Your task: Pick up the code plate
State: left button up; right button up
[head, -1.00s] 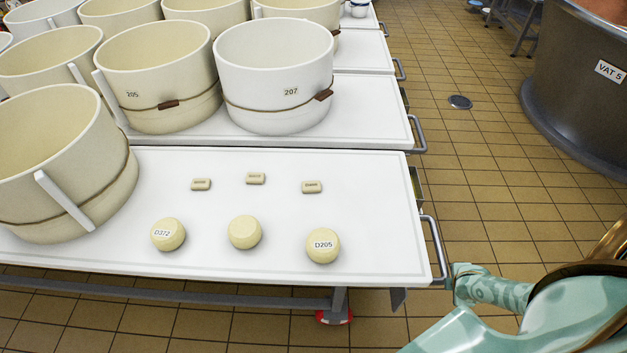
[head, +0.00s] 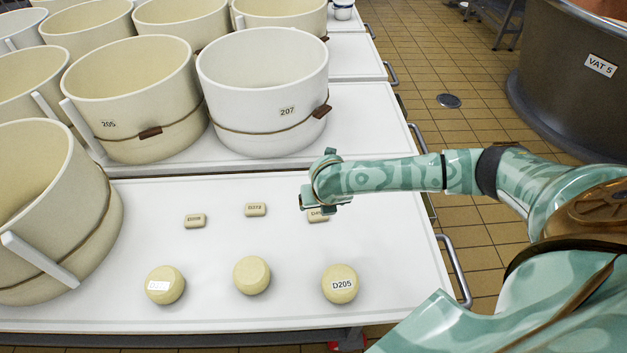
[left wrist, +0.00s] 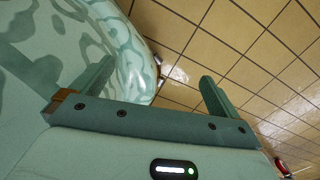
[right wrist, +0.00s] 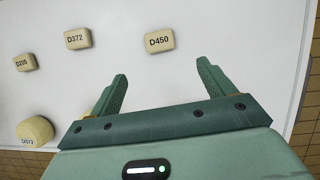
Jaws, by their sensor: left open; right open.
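Three small cream code plates lie on the white table: the left plate (head: 195,220), the middle plate (head: 255,209) and the right plate (head: 317,216). In the right wrist view they read D205 (right wrist: 25,62), D372 (right wrist: 77,39) and D450 (right wrist: 159,40). My right gripper (head: 322,205) is open and empty above the table, partly covering the right plate in the head view. In the right wrist view, D450 lies just beyond its fingertips (right wrist: 162,68), apart from them. My left gripper (left wrist: 157,68) is open and empty over the floor, outside the head view.
Three round cream cheeses stand in front of the plates: left (head: 165,285), middle (head: 251,275), and right (head: 340,284), labelled D205. A large tub (head: 40,220) stands at left. Tubs 205 (head: 135,100) and 207 (head: 262,95) stand behind. A metal handle (head: 455,270) edges the table.

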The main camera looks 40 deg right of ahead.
jog(key=b, duration=0.3)
send_near(318, 214)
jog(key=shift+x, duration=1.15)
jog(key=shift+w+d+f+b, duration=0.15)
jog(key=shift+w+f+b, duration=0.1)
jog(key=shift+f+b, duration=0.3)
jog(key=b+x, duration=0.2)
jog(key=x, duration=0.2)
jog(key=shift+s+f+b, duration=0.1)
jog(key=shift+f+b, duration=0.2)
jog(key=shift+b, duration=0.1)
jog(key=shift+w+f, duration=0.2)
jog(key=shift+f, duration=0.1)
jog(key=shift+r, duration=0.25)
pick_arm(q)
jog(key=s+f+g, duration=0.1)
jog(key=s+f, duration=0.2)
jog(key=f, duration=0.3)
jog(key=shift+s+a+f, duration=0.2)
jog(key=shift+a+f, duration=0.15)
jog(key=shift+a, duration=0.05)
pick_arm(e)
jog(key=c, duration=1.1)
